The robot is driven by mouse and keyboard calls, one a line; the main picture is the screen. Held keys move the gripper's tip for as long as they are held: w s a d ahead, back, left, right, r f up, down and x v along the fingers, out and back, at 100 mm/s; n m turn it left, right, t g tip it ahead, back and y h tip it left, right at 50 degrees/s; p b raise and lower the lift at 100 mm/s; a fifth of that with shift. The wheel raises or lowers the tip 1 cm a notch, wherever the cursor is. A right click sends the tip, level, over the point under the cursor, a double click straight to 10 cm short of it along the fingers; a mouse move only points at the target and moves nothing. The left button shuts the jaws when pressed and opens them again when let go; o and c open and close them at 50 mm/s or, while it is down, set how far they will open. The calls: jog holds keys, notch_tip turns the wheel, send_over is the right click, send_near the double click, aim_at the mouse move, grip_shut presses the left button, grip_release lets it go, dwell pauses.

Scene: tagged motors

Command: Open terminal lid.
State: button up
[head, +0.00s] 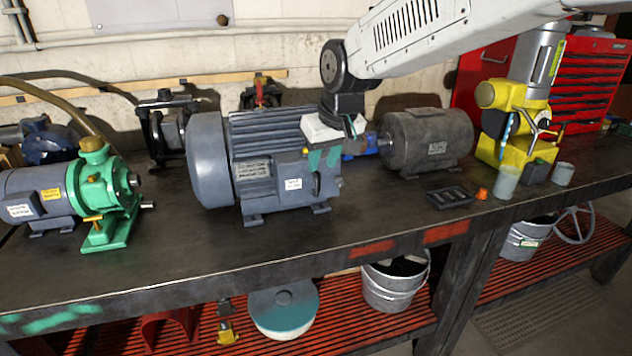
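The large blue-grey motor (265,185) stands on the workbench in the head view, with a rounded cover at its left end. A box-like terminal housing with a white label (293,184) and a small yellow knob (305,152) is on its near side, toward the right. No opened lid can be made out. My gripper (324,160) points down in front of the motor's upper right part. Its two green fingertips are apart, with nothing clearly held between them. Contact with the motor cannot be judged. The hand hides part of the motor's top right.
A green pump with its motor (105,195) stands left and a dark grey motor (428,140) right. A black tray (450,197), orange piece (482,194) and cups (506,182) lie farther right. The bench front (200,265) is clear.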

aim_at(317, 178)
jog(key=x, duration=0.7)
jog(key=shift+w+f, duration=0.15)
jog(key=shift+f, duration=0.15)
grip_shut()
